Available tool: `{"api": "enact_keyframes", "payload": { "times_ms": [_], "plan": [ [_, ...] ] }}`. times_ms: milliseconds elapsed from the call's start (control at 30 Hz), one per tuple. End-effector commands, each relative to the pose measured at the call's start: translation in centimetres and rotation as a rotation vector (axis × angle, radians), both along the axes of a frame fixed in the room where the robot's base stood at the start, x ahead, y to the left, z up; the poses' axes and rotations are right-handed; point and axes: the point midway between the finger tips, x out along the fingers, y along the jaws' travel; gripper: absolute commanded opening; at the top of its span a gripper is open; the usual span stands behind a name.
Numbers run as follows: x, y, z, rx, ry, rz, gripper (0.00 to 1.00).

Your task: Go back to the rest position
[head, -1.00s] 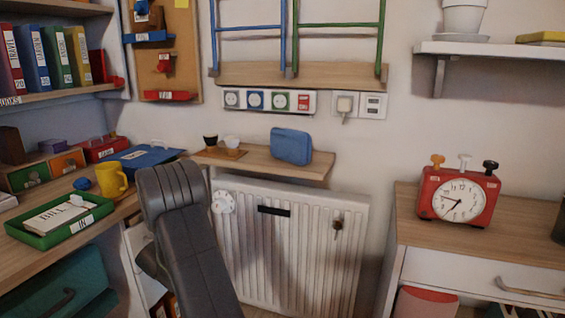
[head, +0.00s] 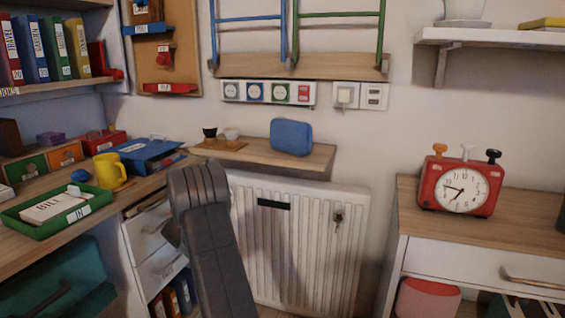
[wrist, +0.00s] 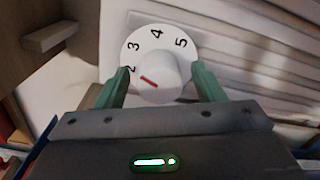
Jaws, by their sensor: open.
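My gripper (wrist: 160,83) shows in the wrist view with its two green fingers apart. The round white radiator dial (wrist: 158,48), numbered 2 to 5 where visible, lies ahead of it. Its knob with a red mark sits between the fingers in the picture, the mark pointing near the 2. I cannot tell whether a finger touches the knob. In the head view my dark grey arm stands in front of the left part of the white radiator (head: 300,240); the dial and my gripper are hidden there.
A wooden shelf (head: 245,152) with a blue bag (head: 291,137) and two small cups sits above the radiator. The desk at left holds a yellow mug (head: 109,170) and a green tray (head: 15,218). A red clock (head: 460,187) stands on the right cabinet (head: 500,225).

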Motion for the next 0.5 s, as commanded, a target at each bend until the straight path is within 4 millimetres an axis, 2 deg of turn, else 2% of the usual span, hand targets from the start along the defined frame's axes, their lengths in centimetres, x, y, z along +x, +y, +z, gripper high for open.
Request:
{"api": "enact_keyframes", "payload": {
  "times_ms": [500],
  "plan": [
    [-0.07, 0.00, 0.14, 0.388, -0.141, 0.000, 0.62]
  ]
}}
